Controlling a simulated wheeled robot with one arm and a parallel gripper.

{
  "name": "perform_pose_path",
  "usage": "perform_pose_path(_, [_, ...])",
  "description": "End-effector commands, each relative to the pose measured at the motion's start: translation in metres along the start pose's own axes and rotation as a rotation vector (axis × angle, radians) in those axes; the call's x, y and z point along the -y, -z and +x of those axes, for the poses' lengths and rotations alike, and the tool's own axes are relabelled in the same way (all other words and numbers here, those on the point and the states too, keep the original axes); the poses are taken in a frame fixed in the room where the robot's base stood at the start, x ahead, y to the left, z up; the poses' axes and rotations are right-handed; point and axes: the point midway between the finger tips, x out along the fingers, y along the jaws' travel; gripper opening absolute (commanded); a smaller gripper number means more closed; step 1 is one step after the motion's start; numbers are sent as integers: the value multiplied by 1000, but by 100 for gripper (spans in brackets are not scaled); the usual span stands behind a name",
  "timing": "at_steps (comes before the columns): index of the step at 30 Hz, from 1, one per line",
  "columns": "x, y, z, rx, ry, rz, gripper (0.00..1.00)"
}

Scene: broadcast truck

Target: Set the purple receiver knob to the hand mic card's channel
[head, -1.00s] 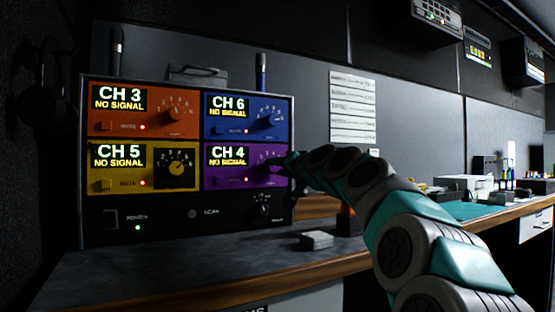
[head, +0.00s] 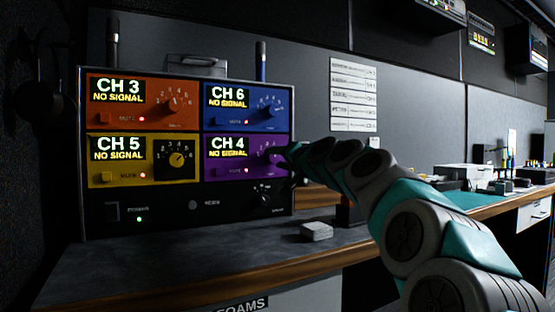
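The receiver rack (head: 190,215) stands on the desk at the left with four coloured panels. The purple panel (head: 215,171) is at lower right and its display (head: 227,147) reads CH 4, NO SIGNAL. My gripper (head: 277,157) is at the right side of the purple panel, over its knob. The knob is mostly hidden behind it, and I cannot tell whether the fingers are closed on it. A white card sheet (head: 353,95) with several rows hangs on the wall to the right of the rack. Its text is too small to read.
The orange panel (head: 110,118) reads CH 3, the blue panel (head: 282,90) CH 6 and the yellow panel (head: 98,180) CH 5. A small grey block (head: 316,231) lies on the desk (head: 240,247). A teal mat (head: 472,202) with small items lies further right.

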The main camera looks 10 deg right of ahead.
Motion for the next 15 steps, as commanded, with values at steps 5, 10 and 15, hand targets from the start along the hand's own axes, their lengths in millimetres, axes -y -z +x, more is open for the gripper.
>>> perform_pose_path(5, [0, 0, 0, 0, 0, 0, 72])
perform_pose_path(10, [0, 0, 0, 0, 0, -1, 72])
perform_pose_path(15, [0, 0, -2, 0, 0, 0, 72])
